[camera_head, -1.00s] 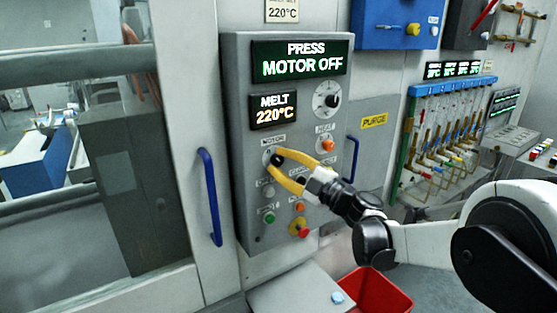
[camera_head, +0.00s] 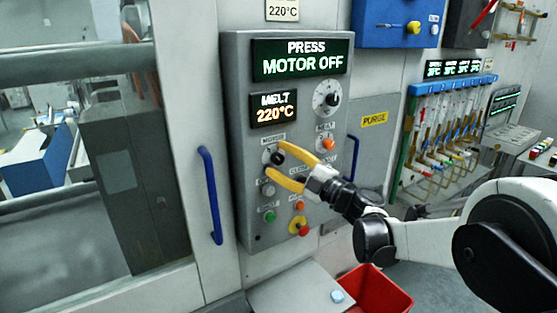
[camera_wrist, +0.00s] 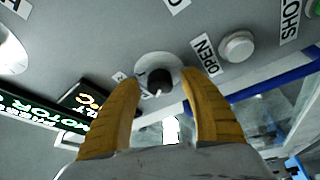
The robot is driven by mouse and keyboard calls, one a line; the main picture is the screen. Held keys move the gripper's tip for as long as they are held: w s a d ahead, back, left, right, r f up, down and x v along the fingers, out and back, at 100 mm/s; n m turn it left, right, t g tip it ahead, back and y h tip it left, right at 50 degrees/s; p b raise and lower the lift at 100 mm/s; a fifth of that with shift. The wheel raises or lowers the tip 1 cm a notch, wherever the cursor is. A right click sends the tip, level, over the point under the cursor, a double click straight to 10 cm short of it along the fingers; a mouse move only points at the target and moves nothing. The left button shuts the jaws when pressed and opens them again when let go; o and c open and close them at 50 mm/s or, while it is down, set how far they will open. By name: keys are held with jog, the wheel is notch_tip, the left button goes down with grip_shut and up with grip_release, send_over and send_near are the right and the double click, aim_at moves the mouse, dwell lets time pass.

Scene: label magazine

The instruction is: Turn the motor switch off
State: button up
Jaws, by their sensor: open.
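The motor switch (camera_wrist: 160,82) is a black rotary knob on a pale round plate, under the MOTOR label on the grey control panel (camera_head: 242,110). In the head view the knob (camera_head: 277,157) shows beside the upper fingertip. My gripper (camera_head: 274,160) has yellow fingers, spread apart in front of the panel. In the wrist view my gripper (camera_wrist: 164,88) is open with the knob between its fingertips, not visibly gripped. The panel display (camera_head: 300,60) reads PRESS MOTOR OFF.
An orange heat knob (camera_head: 328,145), a green button (camera_head: 268,217) and a red emergency button on yellow (camera_head: 302,229) are close by on the panel. Blue handles (camera_head: 210,195) flank the panel. A red bin (camera_head: 378,288) stands below.

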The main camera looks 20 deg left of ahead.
jog(key=v, duration=1.2)
jog(key=w+d+r+m+t+h+b, duration=0.1)
jog(key=w+d+r+m+t+h, duration=0.1)
jog(key=d+r+m+t+h, duration=0.45)
jog(key=w+d+r+m+t+h, duration=0.2)
jog(key=d+r+m+t+h, duration=0.25)
jog(key=d+m, duration=0.35)
jog(key=s+d+f+m+h, duration=0.1)
jog(key=s+d+m+h, duration=0.15)
jog(key=d, duration=0.25)
jog(key=s+d+f+m+h, duration=0.1)
jog(key=d+f+m+h, duration=0.1)
jog(key=d+m+h, duration=0.3)
jog(key=s+d+f+m+g+h+b, duration=0.15)
jog(key=s+d+f+m+g, duration=0.4)
jog(key=s+f, duration=0.7)
jog(key=s+f+g, duration=0.2)
jog(key=s+f, duration=0.3)
jog(key=s, duration=0.2)
jog(key=s+f+g+y, duration=0.1)
jog(key=s+f+g, duration=0.2)
jog(key=s, duration=0.4)
jog(key=shift+a+f+g, duration=0.2)
jog(key=shift+f+g, duration=0.15)
jog(key=shift+f, duration=0.55)
